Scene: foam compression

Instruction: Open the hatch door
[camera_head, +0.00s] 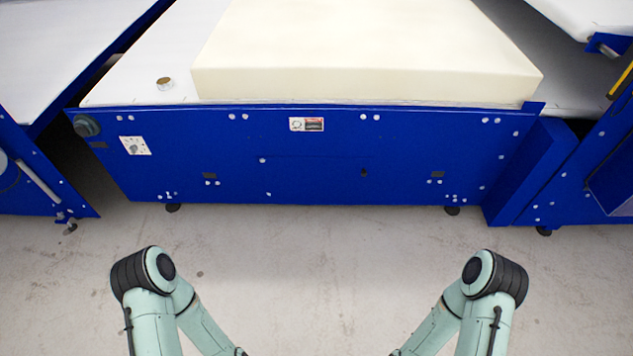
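No part that I can make out for certain as a hatch door shows in the head view. A blue machine panel (320,180) stands ahead of me, with faint seams, several bolts, small dark latch-like spots and a warning label (306,125). A dial plate (134,146) is at its left end. My two pale green arms come in at the bottom left and bottom right and bend inward. Both grippers are below the bottom edge of the picture and hidden. The arms are apart from the panel, with floor between.
A thick cream foam block (360,50) lies on the white machine top (140,80), beside a small round brown-topped object (164,84). Other blue machine sections stand close at left (30,190) and right (590,170). The concrete floor (320,260) before the panel is clear.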

